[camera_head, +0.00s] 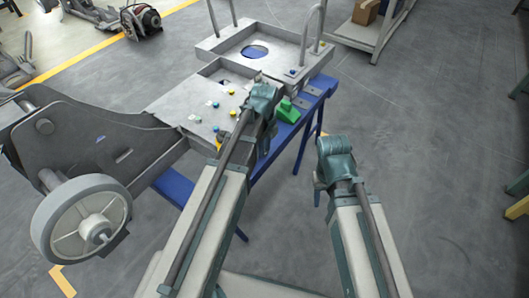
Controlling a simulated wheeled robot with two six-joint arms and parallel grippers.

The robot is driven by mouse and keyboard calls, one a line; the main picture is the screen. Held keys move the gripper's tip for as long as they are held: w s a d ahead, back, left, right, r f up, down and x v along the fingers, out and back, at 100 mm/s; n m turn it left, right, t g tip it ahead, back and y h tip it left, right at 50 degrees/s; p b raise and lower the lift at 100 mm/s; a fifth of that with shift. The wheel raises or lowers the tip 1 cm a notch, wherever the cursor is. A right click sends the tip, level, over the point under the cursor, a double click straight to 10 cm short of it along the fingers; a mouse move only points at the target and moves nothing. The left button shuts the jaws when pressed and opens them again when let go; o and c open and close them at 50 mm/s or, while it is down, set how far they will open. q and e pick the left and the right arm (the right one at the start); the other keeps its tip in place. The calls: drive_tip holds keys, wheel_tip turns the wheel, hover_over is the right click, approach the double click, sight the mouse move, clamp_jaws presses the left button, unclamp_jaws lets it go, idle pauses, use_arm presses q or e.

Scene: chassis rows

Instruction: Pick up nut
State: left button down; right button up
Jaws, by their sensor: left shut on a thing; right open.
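My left gripper (260,82) is over the right side of the grey metal chassis (172,104), at the near end of its raised tray section. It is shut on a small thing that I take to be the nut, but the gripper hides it. Small yellow and blue pieces lie on the chassis plate, too small to tell which are nuts. A green block-like piece (288,112) lies just right of the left gripper on the blue bench (318,88). My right gripper (321,180) is open, over the floor right of the bench, apart from everything; its fingers are barely visible.
A large grey wheel (82,222) stands at the chassis's left end. A raised tray (225,47) with a round hole and upright metal handles stands at the far end. A cart with a cardboard box (366,12) stands at the back.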

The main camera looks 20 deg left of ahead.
idle(0.3)
use_arm(q)
wheel_tip(320, 180, up, 10)
drive_tip(key=p, duration=1)
